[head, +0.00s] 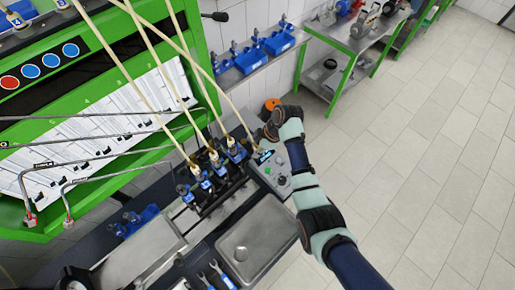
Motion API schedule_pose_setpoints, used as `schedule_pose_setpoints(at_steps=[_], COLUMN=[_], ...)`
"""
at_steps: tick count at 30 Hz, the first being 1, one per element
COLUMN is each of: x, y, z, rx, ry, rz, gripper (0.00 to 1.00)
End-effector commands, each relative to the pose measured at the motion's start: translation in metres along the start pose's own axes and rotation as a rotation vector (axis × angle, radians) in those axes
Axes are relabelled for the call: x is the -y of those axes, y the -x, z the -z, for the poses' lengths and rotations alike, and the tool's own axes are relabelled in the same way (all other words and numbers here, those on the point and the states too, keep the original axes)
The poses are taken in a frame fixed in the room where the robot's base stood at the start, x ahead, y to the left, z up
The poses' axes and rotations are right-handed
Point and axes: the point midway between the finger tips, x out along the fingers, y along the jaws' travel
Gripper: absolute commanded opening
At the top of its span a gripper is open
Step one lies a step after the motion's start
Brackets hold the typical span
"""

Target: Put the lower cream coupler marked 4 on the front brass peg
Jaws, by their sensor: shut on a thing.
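My gripper (260,141) is at the right of the row of pump fittings, its fingers small and partly hidden by my wrist. It is shut on the end of a cream hose (236,112), where the lower cream coupler sits; its marking is too small to read. Several blue-and-metal fittings (205,183) stand in a slanted row on the dark testbench, left of my gripper. Other cream hoses (150,98) run down to these fittings. I cannot make out the front brass peg or whether the held coupler touches anything.
A grey control box (274,172) with knobs lies just below my gripper. A metal basin (257,240) is in front. The green test cabinet (110,105) stands at left, with grey bent pipes (110,157) before it. The tiled floor (420,150) at right is clear.

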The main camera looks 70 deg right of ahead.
Motion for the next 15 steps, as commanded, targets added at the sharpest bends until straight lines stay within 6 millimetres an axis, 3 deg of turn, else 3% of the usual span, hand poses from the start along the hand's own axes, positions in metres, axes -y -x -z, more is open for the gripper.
schedule_pose_setpoints(at_steps=[2,3,5,15], x=[0.0000,0.0000,0.0000,-0.0001], y=[-0.0022,-0.0023,-0.0016,0.0033], z=[-0.0009,-0.0009,-0.0007,0.0001], rx=[0.000,0.000,0.000,0.000], ry=[0.000,0.000,0.000,0.000], rz=[0.000,0.000,0.000,0.000], gripper=[0.00,0.27,0.35,0.35])
